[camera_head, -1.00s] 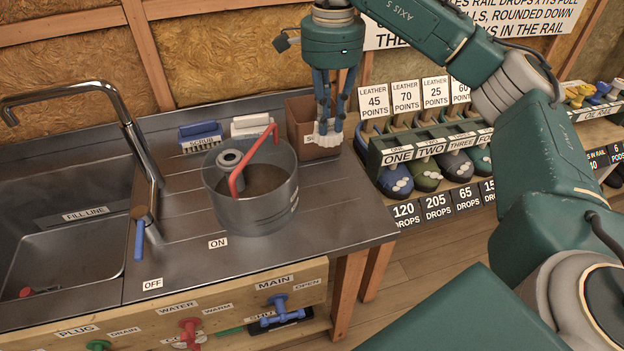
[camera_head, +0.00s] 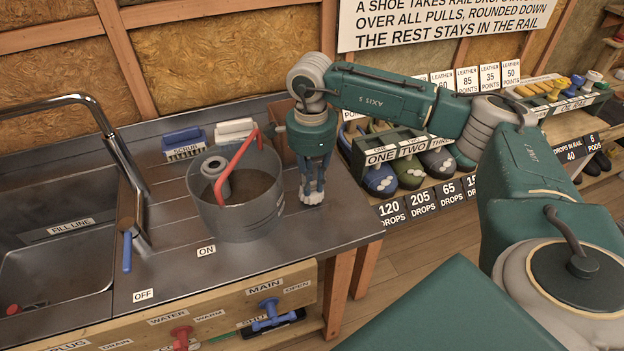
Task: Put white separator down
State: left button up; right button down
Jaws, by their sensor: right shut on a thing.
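My right gripper (camera_head: 312,194) points down over the metal counter, right of the bucket. It is shut on the white separator (camera_head: 312,199), a small pale piece that shows only in part between and below the fingertips. The separator is at or just above the counter top (camera_head: 325,232); I cannot tell whether it touches. My left gripper is not in view.
A metal bucket (camera_head: 238,215) with a red handle stands just left of the gripper. A brown bin (camera_head: 279,140) is behind, partly hidden by my arm. The counter's right edge is close.

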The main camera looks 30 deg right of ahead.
jog(key=shift+f, duration=0.1)
jog(key=shift+f, duration=0.15)
jog(key=c, duration=1.7)
grip_release()
jog(key=shift+o, duration=0.2)
jog(key=shift+r, duration=0.2)
jog(key=shift+r, duration=0.25)
notch_tip(320, 180, up, 12)
jog(key=b, duration=0.2)
jog(key=shift+f, duration=0.15)
jog(key=shift+a, duration=0.1)
